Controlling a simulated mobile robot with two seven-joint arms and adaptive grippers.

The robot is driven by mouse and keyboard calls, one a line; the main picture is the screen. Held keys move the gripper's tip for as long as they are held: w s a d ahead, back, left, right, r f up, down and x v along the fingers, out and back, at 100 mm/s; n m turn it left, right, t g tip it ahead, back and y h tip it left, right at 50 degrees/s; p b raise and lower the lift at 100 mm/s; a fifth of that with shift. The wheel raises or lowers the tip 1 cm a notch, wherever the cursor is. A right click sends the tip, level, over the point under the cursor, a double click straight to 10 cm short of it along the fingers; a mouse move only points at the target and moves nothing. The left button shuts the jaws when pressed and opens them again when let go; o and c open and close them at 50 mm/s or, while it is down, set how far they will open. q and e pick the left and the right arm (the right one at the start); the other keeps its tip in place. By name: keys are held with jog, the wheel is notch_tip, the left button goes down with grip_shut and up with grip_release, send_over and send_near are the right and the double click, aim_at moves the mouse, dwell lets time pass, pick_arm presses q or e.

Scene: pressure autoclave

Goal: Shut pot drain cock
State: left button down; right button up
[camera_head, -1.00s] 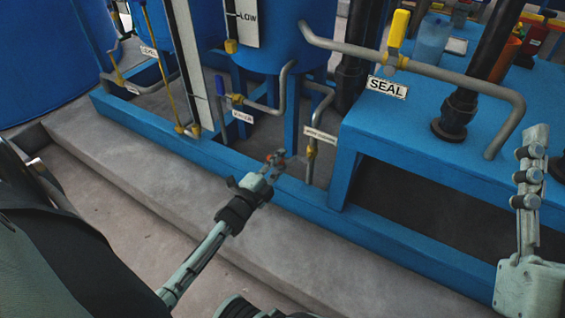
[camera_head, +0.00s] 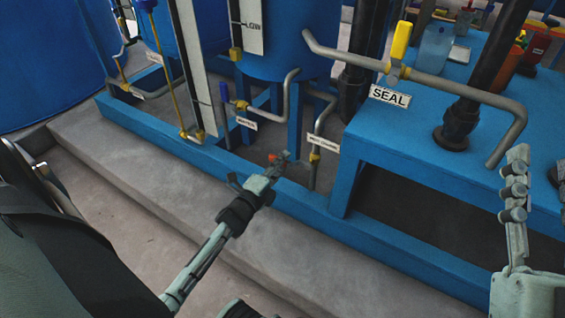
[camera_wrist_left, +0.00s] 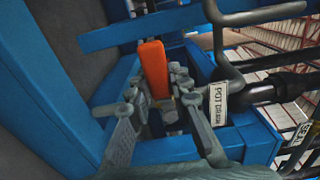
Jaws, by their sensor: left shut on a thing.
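The pot drain cock has an orange handle (camera_wrist_left: 153,68), seen upright in the middle of the left wrist view. Its brass body (camera_head: 314,157) is on a thin grey pipe under the pot in the head view, beside the POT DRAIN label (camera_head: 323,143). The label also shows in the left wrist view (camera_wrist_left: 218,103). My left gripper (camera_head: 279,160) reaches in low over the blue frame rail and is shut on the orange handle, with a finger on either side. The fingers hide the handle's lower part. My right gripper (camera_head: 535,175) stands raised at the right edge, apart from the cock, its fingers seemingly spread.
Blue frame rails (camera_head: 290,193) run in front of the cock. A WATER cock with a blue handle (camera_head: 224,91) is to the left. A yellow-handled SEAL valve (camera_head: 401,40) is above right, over a blue bench (camera_head: 400,128). The concrete step (camera_head: 200,175) in front is clear.

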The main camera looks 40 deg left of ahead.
pick_arm(q)
jog(key=c, duration=1.4)
grip_release()
jog(key=shift+o, duration=0.2)
jog(key=s, duration=1.2)
jog(key=shift+d, duration=0.35)
